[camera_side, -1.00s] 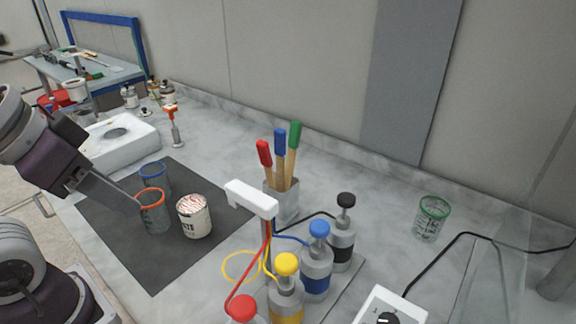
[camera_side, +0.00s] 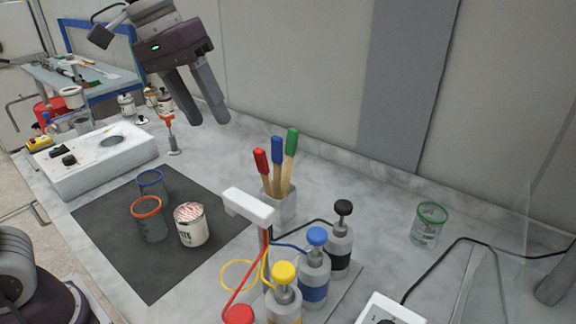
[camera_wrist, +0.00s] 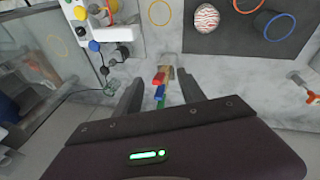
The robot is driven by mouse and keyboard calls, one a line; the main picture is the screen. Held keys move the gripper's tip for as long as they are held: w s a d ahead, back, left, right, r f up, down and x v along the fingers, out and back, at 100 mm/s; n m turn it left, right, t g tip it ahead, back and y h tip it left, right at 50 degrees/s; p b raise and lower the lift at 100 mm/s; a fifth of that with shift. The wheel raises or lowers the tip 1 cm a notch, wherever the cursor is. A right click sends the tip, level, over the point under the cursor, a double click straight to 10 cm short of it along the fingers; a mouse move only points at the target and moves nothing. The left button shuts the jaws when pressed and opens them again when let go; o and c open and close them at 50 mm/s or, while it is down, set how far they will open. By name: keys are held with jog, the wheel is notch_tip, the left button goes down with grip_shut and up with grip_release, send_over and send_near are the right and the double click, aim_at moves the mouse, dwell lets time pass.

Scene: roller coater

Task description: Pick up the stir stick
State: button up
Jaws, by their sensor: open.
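Stir sticks with red (camera_side: 261,161), blue (camera_side: 277,150) and green (camera_side: 291,142) handles stand upright, leaning slightly, in a light grey holder (camera_side: 285,213) in the side view. My gripper (camera_side: 207,121) is open and empty, raised above the counter to the left of and higher than the sticks. In the wrist view, the red (camera_wrist: 158,79), blue (camera_wrist: 160,92) and green handles appear between the open fingers, with the holder (camera_wrist: 166,60) beyond them. The fingers look apart from the sticks. The lower parts of the sticks are hidden inside the holder.
A white dispenser head (camera_side: 249,206) and pump bottles, including a blue-capped one (camera_side: 315,270), stand just in front of the holder. A paint can (camera_side: 191,226) and orange-rimmed (camera_side: 149,222) and blue-rimmed cups stand on a dark mat (camera_side: 150,280). A green-rimmed cup (camera_side: 428,226) stands at right.

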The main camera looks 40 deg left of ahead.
jog(key=w+f, duration=0.2)
jog(key=w, duration=0.5)
jog(key=m+g+y, duration=0.2)
jog(key=g+y, duration=0.1)
send_over(289, 156)
jog(key=f, duration=0.8)
jog(key=shift+s+d+f, duration=0.1)
jog(key=shift+s+d, duration=0.05)
jog(key=shift+d, duration=0.05)
jog(key=f, duration=0.4)
jog(key=w+f, duration=0.1)
jog(key=f, duration=0.1)
jog(key=shift+a+f, duration=0.35)
jog(key=shift+a, duration=0.05)
grip_shut()
